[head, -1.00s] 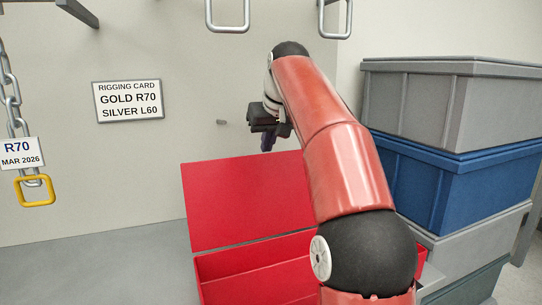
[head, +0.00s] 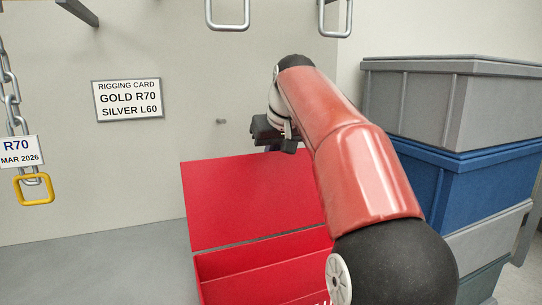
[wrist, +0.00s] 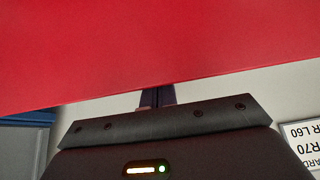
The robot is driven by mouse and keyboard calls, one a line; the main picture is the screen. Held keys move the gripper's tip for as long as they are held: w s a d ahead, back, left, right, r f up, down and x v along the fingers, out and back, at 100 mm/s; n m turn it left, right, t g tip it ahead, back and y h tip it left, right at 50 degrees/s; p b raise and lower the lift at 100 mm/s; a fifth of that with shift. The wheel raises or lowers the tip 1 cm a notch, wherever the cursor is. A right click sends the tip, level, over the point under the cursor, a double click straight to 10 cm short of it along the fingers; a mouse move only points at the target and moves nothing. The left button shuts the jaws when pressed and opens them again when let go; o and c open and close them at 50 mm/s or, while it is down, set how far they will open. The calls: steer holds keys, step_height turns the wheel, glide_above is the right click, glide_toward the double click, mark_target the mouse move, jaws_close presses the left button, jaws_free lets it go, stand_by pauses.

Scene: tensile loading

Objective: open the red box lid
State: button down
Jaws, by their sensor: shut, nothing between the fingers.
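The red box lid (head: 245,200) stands raised, tilted up at the back of the red box (head: 262,275). The box's open inside shows below it, partly hidden by my arm. My gripper (head: 275,147) is at the lid's top edge in the head view; its fingers are mostly hidden there. In the wrist view, the lid (wrist: 150,45) fills the upper part. My gripper's dark fingers (wrist: 157,97) are shut together with nothing between them. They reach the lid's edge, and I cannot tell whether they touch it.
Stacked grey and blue crates (head: 465,185) stand close on the right of my arm. A chain with an R70 tag (head: 18,150) and a gold link (head: 34,189) hangs at the left. A rigging card (head: 128,99) is on the wall. The grey surface left of the box is clear.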

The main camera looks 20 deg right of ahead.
mark_target(276, 152)
steer(key=shift+s+t+b, duration=0.6)
steer(key=shift+s+b, duration=0.25)
steer(key=shift+b, duration=0.35)
steer(key=shift+s+r+t+b, duration=0.4)
steer(key=shift+s+r+b, duration=0.15)
